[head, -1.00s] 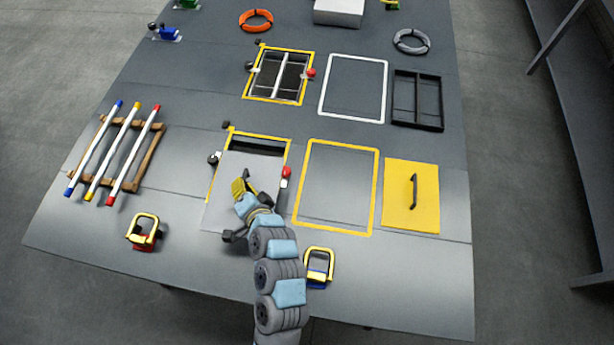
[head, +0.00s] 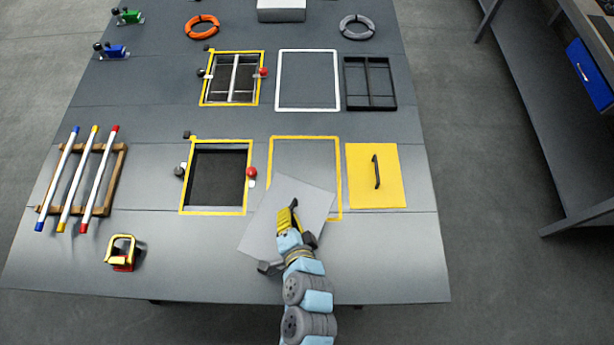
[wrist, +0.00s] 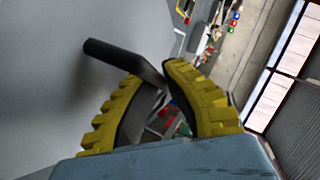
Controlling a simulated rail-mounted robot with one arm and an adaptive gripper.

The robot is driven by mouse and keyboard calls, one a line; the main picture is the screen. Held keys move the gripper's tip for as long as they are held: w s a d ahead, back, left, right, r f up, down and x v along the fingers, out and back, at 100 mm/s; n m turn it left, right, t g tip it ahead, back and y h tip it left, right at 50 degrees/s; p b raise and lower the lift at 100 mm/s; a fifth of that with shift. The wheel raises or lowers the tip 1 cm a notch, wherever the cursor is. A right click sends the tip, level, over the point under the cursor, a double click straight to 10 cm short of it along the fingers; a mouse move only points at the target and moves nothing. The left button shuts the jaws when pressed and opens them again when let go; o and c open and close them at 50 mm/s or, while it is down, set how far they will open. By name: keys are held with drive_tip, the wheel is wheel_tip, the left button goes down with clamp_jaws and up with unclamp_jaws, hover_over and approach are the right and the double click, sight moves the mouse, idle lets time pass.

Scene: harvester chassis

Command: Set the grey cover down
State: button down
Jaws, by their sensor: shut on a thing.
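The grey cover (head: 262,218) is a flat square plate, held tilted in the head view; it overlaps the lower left part of an empty yellow-outlined rectangle (head: 338,175). My gripper (head: 288,218) is shut on the cover's dark handle. In the wrist view the yellow ridged fingers (wrist: 160,105) close around the black handle (wrist: 120,57), and the cover's grey face (wrist: 45,70) fills the left side. A gap between cover and deck cannot be measured.
An open yellow-framed bay (head: 215,180) lies left of the cover, with a red knob (head: 251,172) at its right edge. A yellow cover (head: 392,175) lies right. A white outline (head: 307,80) is behind. A striped-rod rack (head: 80,185) stands at left.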

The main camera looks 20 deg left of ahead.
sight(292, 193)
drive_tip(key=shift+w+f+b, duration=0.25)
drive_tip(key=shift+w+b, duration=0.05)
drive_tip(key=shift+b, duration=0.05)
drive_tip(key=w+f+b, duration=0.1)
drive_tip(key=w+b, duration=0.1)
drive_tip(key=w+a+f+b, duration=0.1)
drive_tip(key=w+b, duration=0.2)
drive_tip(key=w+a+f+b, duration=0.1)
drive_tip(key=w+b, duration=0.2)
drive_tip(key=shift+a+f, duration=0.25)
drive_tip(key=shift+f, duration=0.1)
drive_tip(key=w+f, duration=0.1)
drive_tip(key=f, duration=0.1)
drive_tip(key=w+a+f, duration=0.1)
drive_tip(key=w+f, duration=0.1)
drive_tip(key=shift+w+a, duration=0.1)
drive_tip(key=shift+w, duration=0.1)
drive_tip(key=shift+w+a+f, duration=0.15)
drive_tip(key=shift+w+f, duration=0.4)
drive_tip(key=shift+f, duration=0.25)
drive_tip(key=shift+w+f, duration=0.1)
drive_tip(key=shift+f, duration=1.45)
drive_tip(key=shift+f, duration=0.15)
drive_tip(key=c, duration=1.2)
unclamp_jaws()
drive_tip(key=shift+c, duration=0.2)
